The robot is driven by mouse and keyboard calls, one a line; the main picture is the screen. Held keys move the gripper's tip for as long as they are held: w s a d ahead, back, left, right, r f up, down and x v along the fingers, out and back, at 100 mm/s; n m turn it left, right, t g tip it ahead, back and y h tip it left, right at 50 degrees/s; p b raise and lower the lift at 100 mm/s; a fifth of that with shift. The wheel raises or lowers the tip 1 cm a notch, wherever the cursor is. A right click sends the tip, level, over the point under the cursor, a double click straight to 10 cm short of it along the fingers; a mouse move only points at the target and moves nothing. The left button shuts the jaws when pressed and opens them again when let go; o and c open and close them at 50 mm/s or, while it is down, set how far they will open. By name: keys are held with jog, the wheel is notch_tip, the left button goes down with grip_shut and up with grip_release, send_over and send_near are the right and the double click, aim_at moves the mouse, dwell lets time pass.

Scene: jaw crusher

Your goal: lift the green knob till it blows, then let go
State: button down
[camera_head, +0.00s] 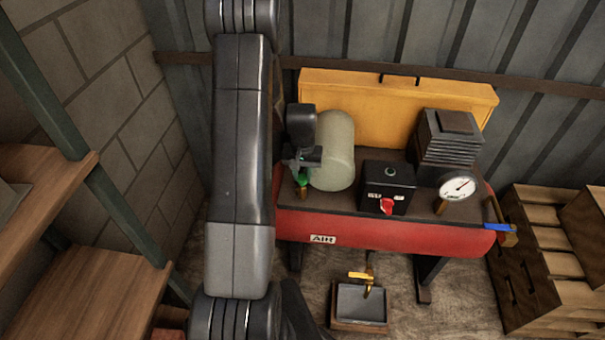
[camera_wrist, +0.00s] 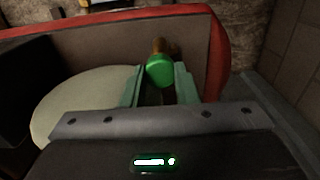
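The green knob (camera_head: 303,182) sits on a brass fitting at the left end of the red air tank (camera_head: 400,238). In the wrist view the green knob (camera_wrist: 160,71) shows between the two fingertips, with its brass stem beyond it. My gripper (camera_head: 299,168) points down over the knob from above. In the wrist view the fingers of my gripper (camera_wrist: 160,80) stand apart by about the knob's width. I cannot tell whether they press on it or only stand beside it.
A pale rounded cylinder (camera_head: 334,150) stands close right of my gripper. A black box with a red switch (camera_head: 387,205), a gauge (camera_head: 457,187) and a finned block (camera_head: 449,140) are farther right. A yellow panel (camera_head: 400,102) is behind; wooden shelves (camera_head: 90,290) are left.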

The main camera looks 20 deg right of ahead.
aim_at(303, 177)
jog(key=shift+r, duration=0.65)
jog(key=c, duration=1.1)
grip_release()
notch_tip(303, 177, up, 14)
jog(key=shift+f+b, duration=0.1)
jog(key=shift+b, duration=0.4)
notch_tip(303, 177, down, 15)
jog(key=shift+f+p, duration=0.1)
jog(key=shift+p, duration=0.4)
